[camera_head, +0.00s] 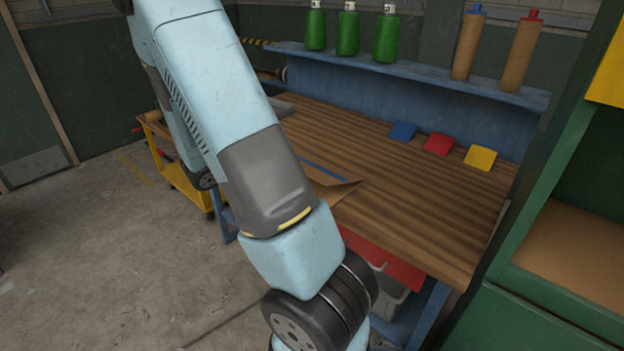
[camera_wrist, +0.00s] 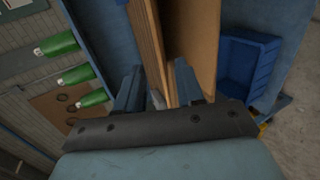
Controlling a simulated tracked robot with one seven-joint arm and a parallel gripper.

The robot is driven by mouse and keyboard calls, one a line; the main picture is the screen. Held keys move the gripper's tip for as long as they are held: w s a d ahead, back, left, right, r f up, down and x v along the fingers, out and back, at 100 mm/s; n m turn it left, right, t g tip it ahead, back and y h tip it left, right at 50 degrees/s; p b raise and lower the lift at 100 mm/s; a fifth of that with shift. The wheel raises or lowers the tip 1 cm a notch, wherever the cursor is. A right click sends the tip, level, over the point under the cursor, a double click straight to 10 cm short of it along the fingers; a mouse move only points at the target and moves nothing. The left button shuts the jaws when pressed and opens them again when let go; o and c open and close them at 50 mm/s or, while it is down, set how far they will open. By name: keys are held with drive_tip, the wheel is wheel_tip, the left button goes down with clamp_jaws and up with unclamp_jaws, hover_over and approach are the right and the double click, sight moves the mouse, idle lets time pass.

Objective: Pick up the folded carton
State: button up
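The folded carton (camera_head: 332,188) is a flat brown piece on the front part of the wooden workbench (camera_head: 425,215) in the head view. My arm hides its left part. In the wrist view a flat tan panel, which looks like the carton (camera_wrist: 195,40), stretches away ahead of the fingers. My gripper (camera_wrist: 158,72) has its two blue fingers spread apart, with brown surfaces showing beyond the gap. I see no firm hold on the carton; whether a finger touches it cannot be told. My gripper is hidden in the head view.
Green bottles (camera_head: 348,30) and brown bottles (camera_head: 468,42) stand on the blue shelf (camera_head: 430,70). Blue, red (camera_head: 438,144) and yellow pieces lie at the bench's back. A yellow cart (camera_head: 185,185) stands left. A blue bin (camera_wrist: 247,66) shows in the wrist view. A green cabinet frames the right.

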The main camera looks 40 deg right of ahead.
drive_tip(key=x, duration=0.8)
drive_tip(key=shift+w+d+f, duration=0.15)
drive_tip(key=shift+d+f, duration=0.05)
drive_tip(key=shift+x, duration=2.7)
drive_tip(key=shift+d+r, duration=0.1)
drive_tip(key=shift+r, duration=0.1)
drive_tip(key=shift+c, duration=0.4)
clamp_jaws()
